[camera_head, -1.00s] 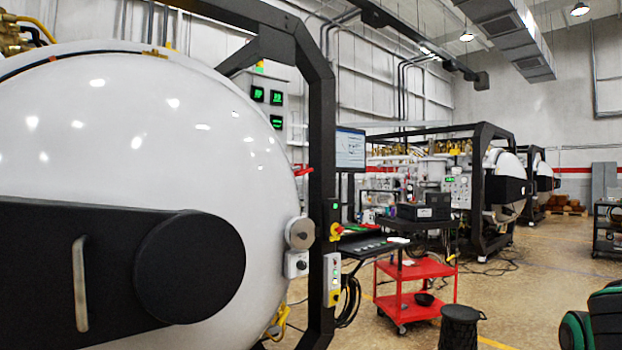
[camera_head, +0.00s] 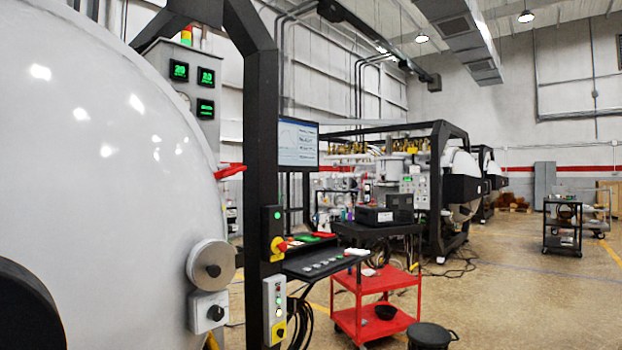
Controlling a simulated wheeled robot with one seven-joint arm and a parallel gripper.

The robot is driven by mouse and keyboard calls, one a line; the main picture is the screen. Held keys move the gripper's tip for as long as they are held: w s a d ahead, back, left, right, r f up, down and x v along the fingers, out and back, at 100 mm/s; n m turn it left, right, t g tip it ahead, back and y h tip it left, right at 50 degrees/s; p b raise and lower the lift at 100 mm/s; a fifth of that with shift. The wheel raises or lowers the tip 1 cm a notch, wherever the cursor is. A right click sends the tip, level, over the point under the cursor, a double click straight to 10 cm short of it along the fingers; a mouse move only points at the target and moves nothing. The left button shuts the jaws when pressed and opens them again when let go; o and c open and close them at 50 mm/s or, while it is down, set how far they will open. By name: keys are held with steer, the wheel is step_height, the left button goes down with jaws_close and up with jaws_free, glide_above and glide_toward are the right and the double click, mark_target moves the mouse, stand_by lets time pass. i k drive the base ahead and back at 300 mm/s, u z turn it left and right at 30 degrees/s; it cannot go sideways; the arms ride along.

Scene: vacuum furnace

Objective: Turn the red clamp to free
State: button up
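The red clamp (camera_head: 229,170) is a small red handle at the right edge of the large white furnace door (camera_head: 110,150). It juts out between the door rim and the black upright frame post (camera_head: 262,130). It is small in the picture, and I cannot tell its exact angle or whether it is engaged. My gripper is not in view.
A round grey knob (camera_head: 211,266) and a grey switch box (camera_head: 207,312) sit low on the door's edge. A control panel (camera_head: 315,258) juts out beside the post. A red cart (camera_head: 375,283) and a black bucket (camera_head: 430,335) stand right.

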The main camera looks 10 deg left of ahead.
mark_target(230, 173)
steer(key=u, duration=0.15)
steer(key=i, duration=1.5)
steer(key=u, duration=0.7)
